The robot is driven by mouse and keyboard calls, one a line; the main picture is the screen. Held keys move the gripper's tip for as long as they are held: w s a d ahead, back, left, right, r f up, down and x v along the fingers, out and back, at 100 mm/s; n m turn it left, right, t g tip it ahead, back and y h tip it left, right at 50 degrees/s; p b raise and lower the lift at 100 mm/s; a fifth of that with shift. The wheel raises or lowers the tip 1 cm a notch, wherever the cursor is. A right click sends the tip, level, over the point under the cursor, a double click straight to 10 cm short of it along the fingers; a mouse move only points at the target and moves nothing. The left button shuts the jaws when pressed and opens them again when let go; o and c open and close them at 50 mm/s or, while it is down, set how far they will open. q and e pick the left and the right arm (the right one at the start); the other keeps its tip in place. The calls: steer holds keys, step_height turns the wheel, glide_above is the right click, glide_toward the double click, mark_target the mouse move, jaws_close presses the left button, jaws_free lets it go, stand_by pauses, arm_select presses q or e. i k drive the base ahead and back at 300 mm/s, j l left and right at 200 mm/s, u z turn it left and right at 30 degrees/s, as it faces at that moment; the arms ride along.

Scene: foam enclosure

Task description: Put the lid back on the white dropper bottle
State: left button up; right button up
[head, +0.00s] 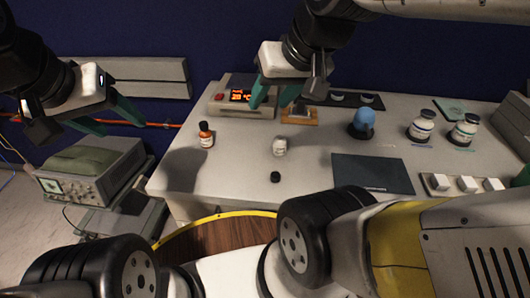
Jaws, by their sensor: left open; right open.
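A small whitish bottle (280,147), apparently the white dropper bottle, stands upright near the middle of the pale table. Its top looks uncapped, but it is too small to be sure. A small black cap (275,177), apparently the lid, lies on the table in front of it, near the front edge. My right gripper (268,105) is open and empty, with teal fingers, above the back of the table behind the bottle. My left gripper (121,126) is open and empty, out to the left beyond the table's edge, far from both bottle and cap.
An amber bottle (206,136) with a dark top stands left of the white one. A heater with a red display (240,97) is behind. A blue round object (363,122), two labelled jars (421,128) and a dark mat (372,174) are to the right. Table around the cap is clear.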

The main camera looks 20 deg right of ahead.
mark_target(279, 144)
steer(key=k+z, duration=0.2)
steer(key=z, duration=0.2)
steer(key=k+z, duration=0.35)
steer(key=i+j, duration=0.05)
steer(key=i, duration=0.05)
